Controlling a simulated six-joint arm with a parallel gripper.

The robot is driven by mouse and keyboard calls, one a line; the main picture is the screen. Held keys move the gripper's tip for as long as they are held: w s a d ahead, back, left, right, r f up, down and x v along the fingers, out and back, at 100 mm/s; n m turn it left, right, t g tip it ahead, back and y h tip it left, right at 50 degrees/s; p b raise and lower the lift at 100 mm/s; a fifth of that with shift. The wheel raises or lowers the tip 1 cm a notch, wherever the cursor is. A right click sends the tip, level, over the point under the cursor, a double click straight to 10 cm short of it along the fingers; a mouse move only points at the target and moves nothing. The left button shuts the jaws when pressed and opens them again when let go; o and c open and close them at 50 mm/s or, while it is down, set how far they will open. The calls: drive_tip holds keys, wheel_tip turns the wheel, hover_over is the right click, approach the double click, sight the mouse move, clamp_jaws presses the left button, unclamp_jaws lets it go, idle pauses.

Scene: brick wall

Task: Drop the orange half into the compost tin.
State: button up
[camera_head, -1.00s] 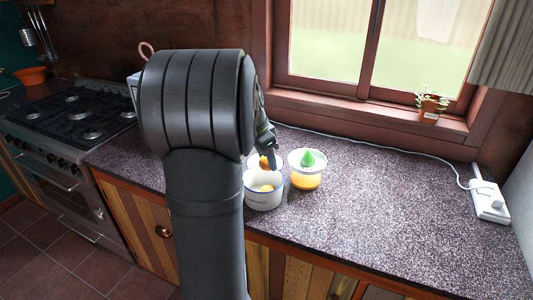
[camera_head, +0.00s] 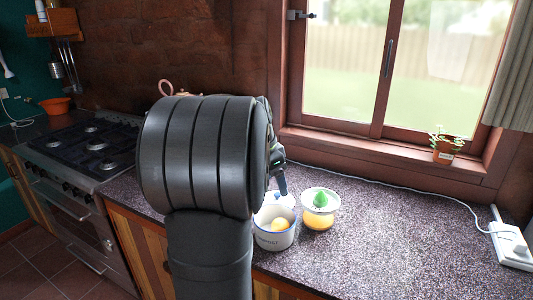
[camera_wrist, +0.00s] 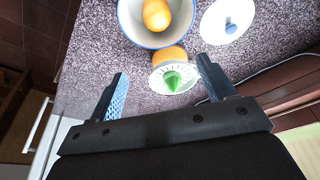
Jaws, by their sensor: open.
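The compost tin (camera_head: 270,241) is a white pot with a blue rim and dark lettering on the counter. An orange half (camera_head: 281,224) lies inside it. The wrist view shows the tin (camera_wrist: 126,22) at the top edge with the orange half (camera_wrist: 157,14) in it. My gripper (camera_wrist: 162,72) is open, with nothing between its spread fingers; the tin lies beyond the fingertips in that view. In the head view my arm hides most of the gripper, and only a dark finger shows above and behind the tin.
A juicer (camera_head: 319,204) with a green cone and orange-yellow base stands close right of the tin. A white lid (camera_wrist: 213,27) with a blue knob lies beside the tin. A cable runs along the back to a power strip (camera_head: 511,243).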

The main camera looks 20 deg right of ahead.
drive_tip(key=v, duration=1)
drive_tip(key=shift+r, duration=0.35)
drive_tip(key=shift+f, duration=0.1)
drive_tip(key=x, duration=1.5)
drive_tip(key=shift+d, duration=0.25)
drive_tip(key=shift+f, duration=0.1)
